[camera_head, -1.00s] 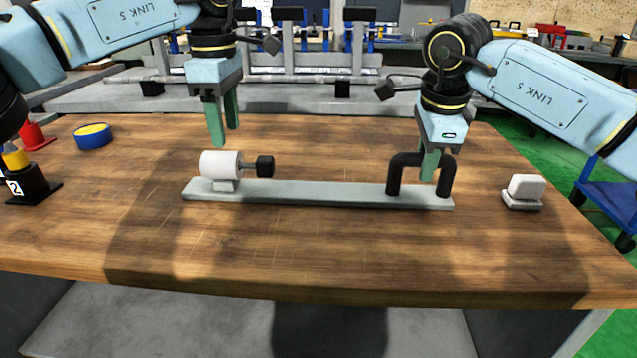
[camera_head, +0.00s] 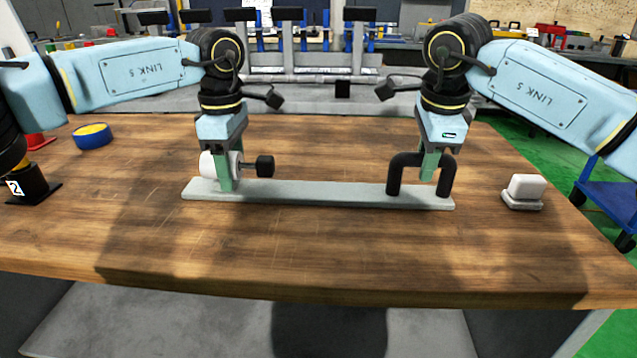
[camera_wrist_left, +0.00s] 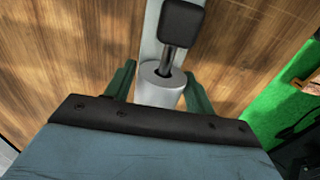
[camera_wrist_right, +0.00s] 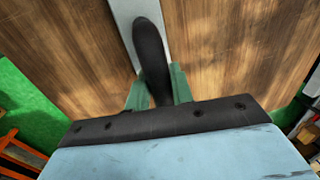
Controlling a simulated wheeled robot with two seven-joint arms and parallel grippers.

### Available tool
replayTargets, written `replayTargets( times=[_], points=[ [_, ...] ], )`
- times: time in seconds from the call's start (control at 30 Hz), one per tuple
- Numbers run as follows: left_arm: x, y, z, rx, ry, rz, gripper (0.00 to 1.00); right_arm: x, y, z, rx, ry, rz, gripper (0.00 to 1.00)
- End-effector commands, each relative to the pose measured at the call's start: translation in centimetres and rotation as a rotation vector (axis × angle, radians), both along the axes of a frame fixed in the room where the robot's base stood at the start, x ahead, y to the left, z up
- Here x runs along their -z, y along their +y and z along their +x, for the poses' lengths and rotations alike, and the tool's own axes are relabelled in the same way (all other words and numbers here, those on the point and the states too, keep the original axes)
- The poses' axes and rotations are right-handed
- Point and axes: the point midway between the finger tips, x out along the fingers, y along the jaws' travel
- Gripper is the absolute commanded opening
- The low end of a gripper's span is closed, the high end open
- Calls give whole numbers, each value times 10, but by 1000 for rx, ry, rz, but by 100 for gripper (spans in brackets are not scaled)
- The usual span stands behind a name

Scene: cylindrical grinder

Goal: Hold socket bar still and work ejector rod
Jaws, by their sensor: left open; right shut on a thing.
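The socket bar (camera_head: 320,193) is a long pale grey bar lying flat on the wooden table. A white cylinder (camera_head: 207,165) sits near its left end, with the ejector rod (camera_head: 248,167) coming out to the right and ending in a black knob (camera_head: 265,166). A black arched handle (camera_head: 394,177) stands near its right end. My left gripper (camera_head: 227,187) is open and lowered at the white cylinder; in the left wrist view its fingers stand on both sides of the cylinder (camera_wrist_left: 158,92). My right gripper (camera_head: 428,178) is shut on the handle, also in the right wrist view (camera_wrist_right: 150,50).
A white block on a small base (camera_head: 525,190) stands at the right. A blue and yellow round tin (camera_head: 92,136) and a black stand (camera_head: 33,186) are at the left. The table's front area (camera_head: 320,260) is clear.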

Motion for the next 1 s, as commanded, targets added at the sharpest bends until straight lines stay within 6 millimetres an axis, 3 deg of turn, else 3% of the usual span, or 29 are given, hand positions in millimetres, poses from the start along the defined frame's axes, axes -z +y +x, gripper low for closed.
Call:
replayTargets(
  times=[0.07,0.33,1.0],
  points=[
    [0,0,0,0,0,0,53,0,0,0,0,0,0,0],
    [0,0,0,0,0,0,18,0,0,0,0,0,0,0],
    [-1,-22,-1,8,-1,-9,18,0,4,-1,-8,-1,5,0]
  ],
)
